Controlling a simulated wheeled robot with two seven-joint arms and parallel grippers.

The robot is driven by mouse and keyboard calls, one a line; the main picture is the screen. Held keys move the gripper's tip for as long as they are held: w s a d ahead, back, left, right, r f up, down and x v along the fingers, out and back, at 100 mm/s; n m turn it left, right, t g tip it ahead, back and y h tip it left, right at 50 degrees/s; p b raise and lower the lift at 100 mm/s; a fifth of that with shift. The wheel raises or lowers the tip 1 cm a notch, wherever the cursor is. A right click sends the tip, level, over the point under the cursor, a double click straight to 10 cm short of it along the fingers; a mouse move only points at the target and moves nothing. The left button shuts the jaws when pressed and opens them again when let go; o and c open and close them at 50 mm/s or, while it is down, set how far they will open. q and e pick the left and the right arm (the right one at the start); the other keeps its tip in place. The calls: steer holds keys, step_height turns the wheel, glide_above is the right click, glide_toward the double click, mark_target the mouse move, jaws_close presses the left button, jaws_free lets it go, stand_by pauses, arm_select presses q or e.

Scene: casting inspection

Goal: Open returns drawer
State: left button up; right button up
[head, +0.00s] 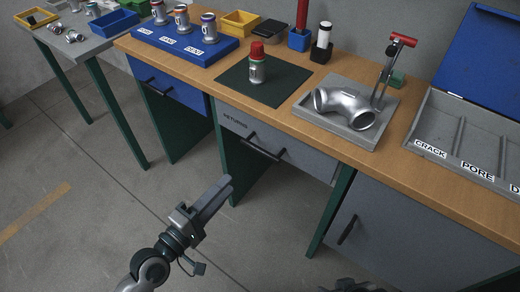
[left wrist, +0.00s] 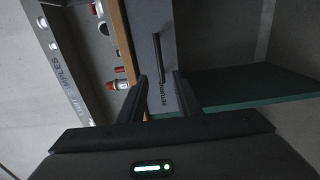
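The returns drawer (head: 300,158) is a grey front under the wooden bench top, marked RETURNS at its left end. It looks shut. Its dark bar handle (head: 262,147) runs along the front. My left gripper (head: 224,190) is in front of and below the drawer, apart from the handle. Its fingers (left wrist: 163,92) are spread and empty. A dark part at the bottom edge of the head view may be my right gripper (head: 352,286), mostly cut off.
A blue drawer (head: 168,88) is at left and a grey cabinet door (head: 395,235) at right. A red-capped bottle (head: 257,68) stands on a dark mat (head: 232,82). A metal elbow pipe (head: 343,106) rests in a grey fixture (head: 338,134). The floor (head: 90,220) before the bench is clear.

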mark_target(260, 149)
arm_select(q)
steer(key=x, duration=1.6)
jaws_close()
